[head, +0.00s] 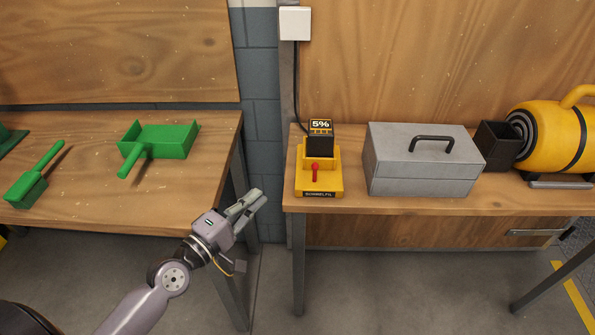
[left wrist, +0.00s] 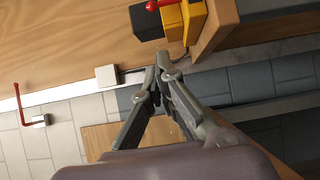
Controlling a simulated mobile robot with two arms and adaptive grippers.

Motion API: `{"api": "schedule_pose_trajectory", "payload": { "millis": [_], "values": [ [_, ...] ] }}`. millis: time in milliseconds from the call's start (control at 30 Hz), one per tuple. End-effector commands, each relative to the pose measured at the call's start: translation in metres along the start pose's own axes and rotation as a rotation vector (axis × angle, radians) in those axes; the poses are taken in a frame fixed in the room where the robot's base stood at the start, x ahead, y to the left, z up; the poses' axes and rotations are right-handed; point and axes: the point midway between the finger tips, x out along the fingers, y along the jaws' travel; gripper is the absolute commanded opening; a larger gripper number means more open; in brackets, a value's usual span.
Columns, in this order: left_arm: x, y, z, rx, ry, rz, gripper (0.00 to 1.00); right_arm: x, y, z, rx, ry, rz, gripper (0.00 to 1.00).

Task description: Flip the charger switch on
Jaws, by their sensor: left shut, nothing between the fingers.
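The yellow charger (head: 332,184) stands near the left front corner of the right workbench. Its black top part (head: 320,140) shows 5%. The charger's red switch lever (head: 315,172) is on its front, with the round knob at the top. In the left wrist view the charger (left wrist: 193,16) and the red knob (left wrist: 152,5) are at the top edge, partly cut off. My left gripper (head: 256,198) is shut and empty, left of the charger and apart from it, over the gap between the benches. Its fingertips (left wrist: 164,68) meet in the left wrist view. My right gripper is out of view.
A grey toolbox (head: 420,175) stands right of the charger, then a dark box (head: 497,146) and a yellow machine (head: 555,135). A cable runs from the charger to a white wall box (head: 295,23).

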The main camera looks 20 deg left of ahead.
Motion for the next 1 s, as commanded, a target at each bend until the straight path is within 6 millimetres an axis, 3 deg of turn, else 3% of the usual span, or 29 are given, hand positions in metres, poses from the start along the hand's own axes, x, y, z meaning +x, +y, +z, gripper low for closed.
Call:
{"api": "schedule_pose_trajectory", "payload": {
  "millis": [267, 667, 1000],
  "values": [
    [0.024, 0.003, -0.001, -0.001, 0.003, 0.003, 0.0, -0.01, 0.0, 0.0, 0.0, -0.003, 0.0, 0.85],
    [0.106, 0.003, 0.002, -0.001, 0.0, 0.001, 0.0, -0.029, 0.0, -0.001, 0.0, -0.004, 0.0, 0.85],
    [0.128, 0.0, 0.028, 0.001, 0.0, -0.001, 0.0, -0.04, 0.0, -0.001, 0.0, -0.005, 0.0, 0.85]
  ]
}}
